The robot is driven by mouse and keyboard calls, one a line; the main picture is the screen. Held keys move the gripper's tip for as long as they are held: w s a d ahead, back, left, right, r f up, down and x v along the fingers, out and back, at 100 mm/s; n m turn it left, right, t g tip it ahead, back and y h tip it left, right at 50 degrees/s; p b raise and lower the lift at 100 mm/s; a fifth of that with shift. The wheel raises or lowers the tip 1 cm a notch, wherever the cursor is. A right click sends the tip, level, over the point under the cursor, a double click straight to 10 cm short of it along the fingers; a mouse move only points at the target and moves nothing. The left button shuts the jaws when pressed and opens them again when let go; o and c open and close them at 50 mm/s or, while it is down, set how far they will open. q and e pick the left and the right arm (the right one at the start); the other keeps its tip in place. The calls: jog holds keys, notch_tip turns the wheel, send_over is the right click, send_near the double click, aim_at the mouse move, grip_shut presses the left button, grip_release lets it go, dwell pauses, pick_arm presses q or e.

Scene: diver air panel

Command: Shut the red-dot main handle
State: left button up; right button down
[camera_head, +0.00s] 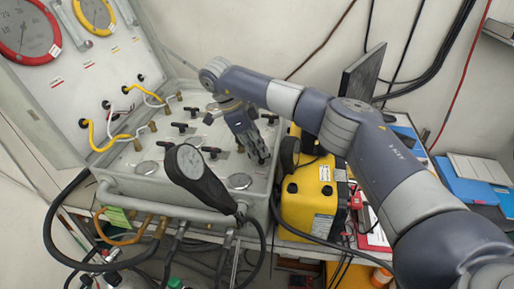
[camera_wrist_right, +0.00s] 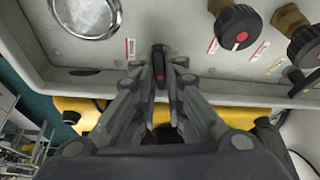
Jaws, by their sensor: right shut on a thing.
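My right gripper (camera_head: 262,158) reaches down over the front right part of the grey air panel (camera_head: 150,190). In the right wrist view my right gripper (camera_wrist_right: 160,68) is shut on a slim black handle (camera_wrist_right: 158,52) with a red mark, near the panel's edge. The fingers cover its sides, and its base is partly hidden. The head view does not show this handle clearly behind the fingers. A round black knob with a red dot (camera_wrist_right: 238,27) stands apart from the gripper in the wrist view. My left gripper is not in view.
A large black gauge (camera_head: 196,172) stands in front of the panel, left of my gripper. Several black T-handles sit further back. A yellow case (camera_head: 308,205) stands close on the right. In the wrist view, another black knob (camera_wrist_right: 305,45) is at right.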

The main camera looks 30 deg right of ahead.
jog(key=shift+w+r+m+g, duration=0.15)
jog(key=shift+m+g, duration=0.25)
jog(key=shift+m, duration=0.7)
jog(key=shift+d, duration=0.1)
jog(key=shift+y, duration=0.3)
jog(key=c, duration=1.9)
grip_release()
jog(key=shift+c, duration=0.2)
jog(key=v, duration=1.1)
jog(key=shift+w+a+r, duration=0.2)
jog(key=shift+a+r, duration=0.05)
jog(key=shift+r, duration=0.1)
